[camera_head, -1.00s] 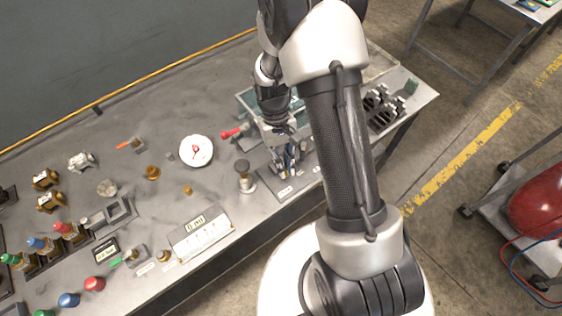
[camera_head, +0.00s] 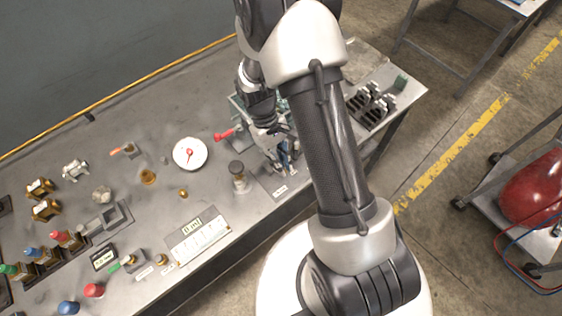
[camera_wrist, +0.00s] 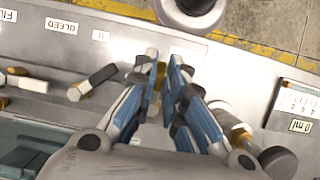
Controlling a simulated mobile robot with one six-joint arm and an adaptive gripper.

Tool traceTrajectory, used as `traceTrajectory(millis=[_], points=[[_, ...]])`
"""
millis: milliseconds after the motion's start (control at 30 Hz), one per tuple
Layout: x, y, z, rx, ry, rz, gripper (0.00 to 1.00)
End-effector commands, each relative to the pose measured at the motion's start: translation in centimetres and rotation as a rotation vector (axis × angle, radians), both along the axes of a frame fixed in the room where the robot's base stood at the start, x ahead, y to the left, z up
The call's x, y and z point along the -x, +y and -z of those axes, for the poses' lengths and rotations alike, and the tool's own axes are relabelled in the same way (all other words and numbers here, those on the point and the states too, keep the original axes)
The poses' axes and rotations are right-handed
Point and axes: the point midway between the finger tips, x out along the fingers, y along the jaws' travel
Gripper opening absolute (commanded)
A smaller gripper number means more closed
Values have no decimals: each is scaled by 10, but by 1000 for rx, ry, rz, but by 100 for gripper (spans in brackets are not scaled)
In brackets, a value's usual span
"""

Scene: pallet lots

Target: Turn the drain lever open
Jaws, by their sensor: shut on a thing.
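My gripper (camera_head: 284,162) is low over the bench's front edge, beside the valve labels. In the wrist view its blue-padded fingers (camera_wrist: 167,88) are closed together around a small part showing a yellow-brass bit, the drain lever (camera_wrist: 157,84). The fingers hide most of it, so its angle cannot be told. To its left in the wrist view is another lever (camera_wrist: 92,83) with a dark handle and brass stem, near the BLEED label (camera_wrist: 62,26). A FILL label is cut off at the left edge.
A dark-capped cylinder (camera_head: 238,176) stands left of my gripper. A board with a 0 ml display (camera_head: 198,238) lies further left. A black rack (camera_head: 370,104) stands to the right.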

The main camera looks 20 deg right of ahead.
Motion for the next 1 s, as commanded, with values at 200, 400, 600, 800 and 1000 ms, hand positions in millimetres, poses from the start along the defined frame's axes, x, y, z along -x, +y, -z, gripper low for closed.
traceTrajectory(millis=[200, 400, 600, 800, 1000], points=[[-1, 0, 0, 0, -2, -1, 20], [0, 0, 0, 0, -1, 0, 31], [0, 0, 0, 0, -1, 1, 31], [-5, 1, -8, 0, -4, 1, 31], [-19, 5, -44, 0, -8, 1, 31]])
